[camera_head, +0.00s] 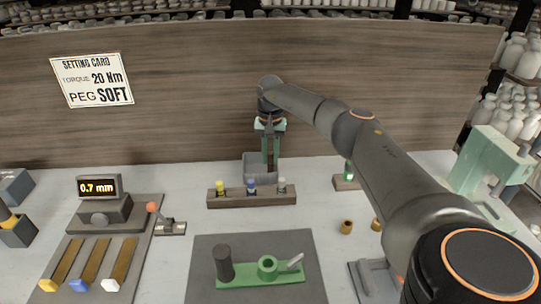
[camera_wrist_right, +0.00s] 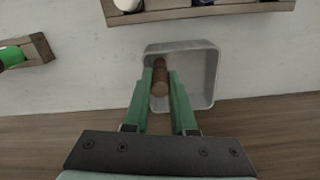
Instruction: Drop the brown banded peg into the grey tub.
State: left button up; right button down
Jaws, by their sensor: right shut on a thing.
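The brown banded peg (camera_wrist_right: 160,77) is held between the fingers of my right gripper (camera_wrist_right: 160,92), which is shut on it. In the wrist view the peg overlaps the inside of the grey tub (camera_wrist_right: 211,75), nearer the tub's left wall. How high the peg is above the tub floor I cannot tell. In the head view the right gripper (camera_head: 270,158) points down over the grey tub (camera_head: 250,162), behind the wooden rack, and the peg is hard to make out. My left gripper is not in view.
A wooden rack (camera_head: 236,201) with yellow, blue and white topped pegs stands in front of the tub. A small block with a green peg (camera_head: 348,171) is to its right. Brown rings (camera_head: 346,227) and a green fixture on a grey mat (camera_head: 205,265) lie nearer. A wooden wall (camera_head: 180,110) rises behind.

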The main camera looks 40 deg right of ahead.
aim_at(271, 153)
jog(key=shift+f+b, duration=0.4)
jog(key=shift+f, duration=0.25)
jog(key=c, duration=0.7)
grip_release()
jog(key=shift+c, duration=0.2)
notch_tip(271, 153, up, 13)
jog(key=shift+r+p, duration=0.15)
jog(key=shift+p, duration=0.15)
